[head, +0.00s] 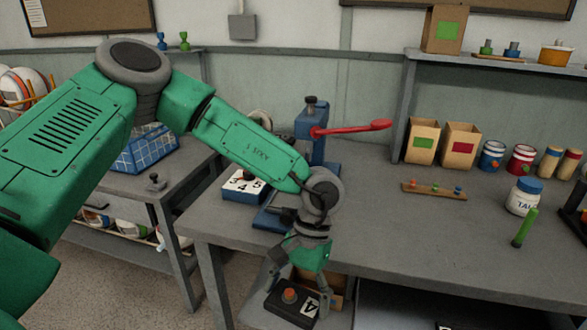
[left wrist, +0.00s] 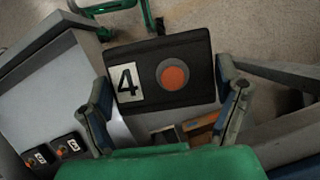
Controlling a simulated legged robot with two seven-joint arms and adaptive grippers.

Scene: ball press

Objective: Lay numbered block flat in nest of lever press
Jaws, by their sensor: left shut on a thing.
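The numbered block is dark, with a white "4" label and an orange-red round knob on its face. In the head view the block (head: 291,304) hangs at the front edge of the bench, and it fills the middle of the left wrist view (left wrist: 147,88). My left gripper (head: 298,275) is shut on it, with a finger on each side in the left wrist view (left wrist: 165,105). The lever press (head: 312,120) stands on the bench behind my arm, blue with a red lever (head: 352,128) pointing right. My arm partly covers its blue base (head: 268,218); the nest is not clearly visible.
Small dark numbered blocks (left wrist: 68,146) lie at lower left in the wrist view. The bench front is clear.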

